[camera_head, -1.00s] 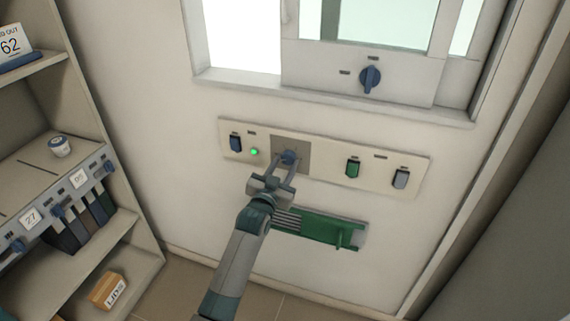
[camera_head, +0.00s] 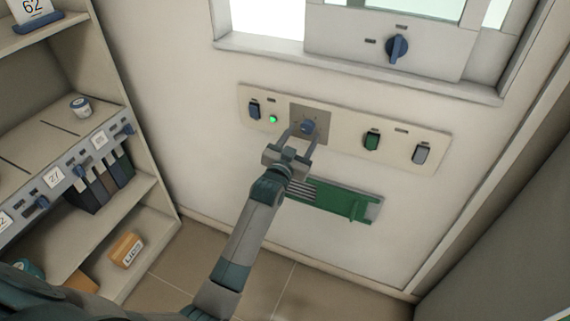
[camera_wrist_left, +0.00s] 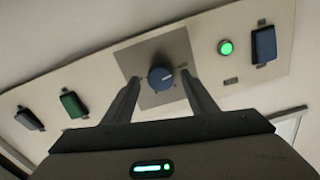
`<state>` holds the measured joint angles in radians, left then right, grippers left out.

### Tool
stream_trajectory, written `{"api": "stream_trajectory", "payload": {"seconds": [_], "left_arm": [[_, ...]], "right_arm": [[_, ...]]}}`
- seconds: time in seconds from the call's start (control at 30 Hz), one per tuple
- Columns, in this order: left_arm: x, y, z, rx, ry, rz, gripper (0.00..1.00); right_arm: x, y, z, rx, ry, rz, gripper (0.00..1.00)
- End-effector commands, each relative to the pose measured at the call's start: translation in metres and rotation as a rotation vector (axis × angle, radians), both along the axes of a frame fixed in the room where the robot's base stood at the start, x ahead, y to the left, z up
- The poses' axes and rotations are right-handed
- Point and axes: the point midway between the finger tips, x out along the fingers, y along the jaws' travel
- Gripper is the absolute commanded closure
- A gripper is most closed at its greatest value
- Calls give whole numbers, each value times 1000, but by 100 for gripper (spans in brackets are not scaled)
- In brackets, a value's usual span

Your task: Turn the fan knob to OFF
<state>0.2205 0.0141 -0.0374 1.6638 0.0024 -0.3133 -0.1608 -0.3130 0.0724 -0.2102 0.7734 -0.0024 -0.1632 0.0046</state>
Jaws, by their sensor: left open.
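A round blue knob (camera_head: 308,126) sits on a grey square plate (camera_head: 323,112) in the wall's switch panel. In the left wrist view the knob (camera_wrist_left: 160,77) shows a pale pointer mark toward its right side, and small tick marks lie around it; I cannot read any lettering. My left gripper (camera_head: 304,134) is open, with one finger on each side of the knob. My right gripper is not in view.
The panel also holds a blue switch (camera_head: 254,110), a lit green lamp (camera_head: 273,119), a green switch (camera_head: 372,140) and a grey switch (camera_head: 420,154). Another blue knob (camera_head: 397,48) is above. A green slotted fixture (camera_head: 345,203) is below. Shelves (camera_head: 150,190) stand left.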

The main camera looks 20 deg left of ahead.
Motion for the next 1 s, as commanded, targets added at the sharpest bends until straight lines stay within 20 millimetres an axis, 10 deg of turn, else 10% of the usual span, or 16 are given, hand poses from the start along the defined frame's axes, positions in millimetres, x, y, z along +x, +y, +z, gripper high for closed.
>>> {"api": "stream_trajectory", "payload": {"seconds": [1.0], "left_arm": [[-160,6,-2,0,2,0,48]], "right_arm": [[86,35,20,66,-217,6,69]]}}
